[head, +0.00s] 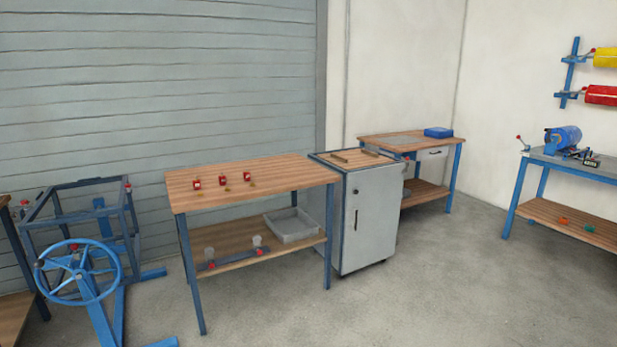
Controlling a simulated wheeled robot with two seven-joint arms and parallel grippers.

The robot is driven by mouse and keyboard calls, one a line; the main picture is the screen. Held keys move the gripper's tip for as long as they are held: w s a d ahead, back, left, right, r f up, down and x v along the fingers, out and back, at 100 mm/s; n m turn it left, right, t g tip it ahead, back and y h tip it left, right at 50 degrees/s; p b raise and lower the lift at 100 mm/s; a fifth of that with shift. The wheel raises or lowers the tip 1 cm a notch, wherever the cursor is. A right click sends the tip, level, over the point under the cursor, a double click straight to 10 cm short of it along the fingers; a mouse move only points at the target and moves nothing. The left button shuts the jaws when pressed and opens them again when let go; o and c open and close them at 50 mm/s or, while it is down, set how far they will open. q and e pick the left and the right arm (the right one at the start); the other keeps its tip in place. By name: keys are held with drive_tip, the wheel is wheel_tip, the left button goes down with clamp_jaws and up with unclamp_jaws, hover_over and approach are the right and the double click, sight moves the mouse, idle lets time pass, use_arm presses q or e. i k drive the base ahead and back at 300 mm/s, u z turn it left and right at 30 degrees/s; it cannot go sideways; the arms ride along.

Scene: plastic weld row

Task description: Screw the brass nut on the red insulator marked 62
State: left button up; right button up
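Three small red insulators stand in a row on the wooden top of a workbench (255,180) in the middle of the head view: a left one (196,184), a middle one (222,181) and a right one (246,177). Small brass-coloured pieces lie on the top in front of them, one near the left insulator (198,196), one near the middle (226,190) and one near the right (254,187). Any markings are too small to read, so I cannot tell which is 62. Neither of my grippers is in view.
A grey cabinet (368,220) stands against the bench's right end. A blue handwheel frame (78,272) stands left of the bench. The lower shelf holds a grey tray (293,226). Another workbench (570,167) is at the right. The floor (430,290) in front is clear.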

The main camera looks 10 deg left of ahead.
sight(222, 180)
drive_tip(key=z, duration=0.1)
drive_tip(key=i, duration=2)
drive_tip(key=u, duration=1.3)
drive_tip(key=i, duration=0.8)
drive_tip(key=u, duration=0.7)
